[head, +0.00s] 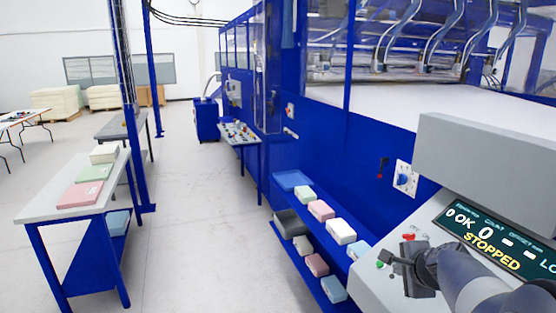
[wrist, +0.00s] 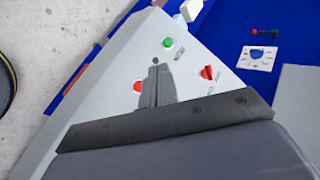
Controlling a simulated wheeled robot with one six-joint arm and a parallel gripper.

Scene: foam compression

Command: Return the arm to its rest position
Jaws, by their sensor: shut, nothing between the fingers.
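My gripper (head: 390,258) is at the lower right of the head view, over the sloped grey control panel (head: 372,283). In the wrist view its fingers (wrist: 155,68) are together and empty above the panel face. A green button (wrist: 167,42) lies past the fingertips. A red button (wrist: 138,87) is close to the left of the fingers, and a red knob (wrist: 207,72) is to the right. My arm runs from the lower right corner of the head view and hides part of the panel. I cannot tell whether the fingers touch the panel.
A display (head: 495,240) reading "STOPPED" is right of my gripper, below a grey box (head: 490,165). A blue shelf (head: 330,293) with several foam blocks stands left of the panel. A table (head: 40,207) with foam pieces is far left. The middle floor is clear.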

